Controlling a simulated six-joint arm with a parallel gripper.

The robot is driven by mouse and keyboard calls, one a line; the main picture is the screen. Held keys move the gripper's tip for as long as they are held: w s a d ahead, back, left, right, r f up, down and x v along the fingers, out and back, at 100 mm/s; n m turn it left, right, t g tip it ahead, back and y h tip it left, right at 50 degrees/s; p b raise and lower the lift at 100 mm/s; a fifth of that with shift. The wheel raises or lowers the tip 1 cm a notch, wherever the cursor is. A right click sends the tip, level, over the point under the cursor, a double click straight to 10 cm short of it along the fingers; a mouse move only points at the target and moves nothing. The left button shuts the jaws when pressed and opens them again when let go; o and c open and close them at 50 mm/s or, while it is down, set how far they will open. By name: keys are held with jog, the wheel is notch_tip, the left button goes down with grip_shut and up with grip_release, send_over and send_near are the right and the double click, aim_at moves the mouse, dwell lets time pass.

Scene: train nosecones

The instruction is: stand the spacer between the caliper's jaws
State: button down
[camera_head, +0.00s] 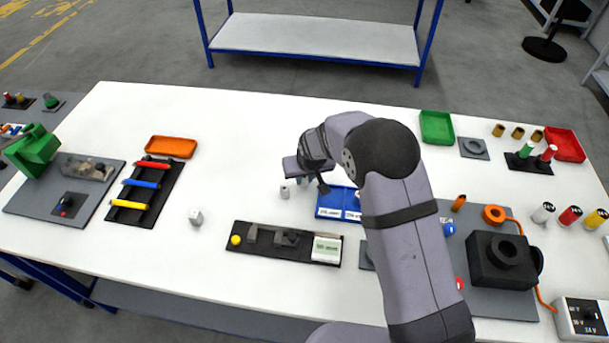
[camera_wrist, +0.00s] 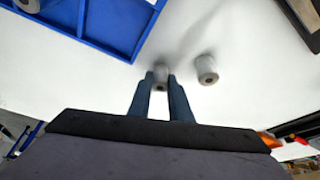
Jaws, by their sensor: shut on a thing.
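My gripper (camera_head: 308,184) is low over the table, left of the blue tray (camera_head: 330,214). In the wrist view my gripper (camera_wrist: 160,97) is shut on a small grey cylindrical spacer (camera_wrist: 160,71), held between the fingertips. Whether it touches the table is unclear. A similar grey cylinder (camera_wrist: 206,67) stands just right of it, apart from the fingers; it also shows in the head view (camera_head: 285,191). The caliper, with grey jaws (camera_head: 270,237), lies on a black board (camera_head: 242,253) in front of the gripper. The held spacer is mostly hidden in the head view.
The blue tray fills the upper left of the wrist view (camera_wrist: 85,22). A pale small block (camera_head: 195,217) stands left of the caliper board. A rack of coloured bars (camera_head: 146,187) and an orange tray (camera_head: 171,147) lie farther left. White table between is clear.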

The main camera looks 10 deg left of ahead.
jog(key=shift+f, duration=0.1)
jog(key=shift+f, duration=0.15)
jog(key=c, duration=1.6)
grip_release()
jog(key=shift+r, duration=0.3)
jog(key=b+v, duration=0.3)
jog(key=v, duration=0.9)
jog(key=shift+s+f, duration=0.1)
jog(key=shift+s, duration=0.05)
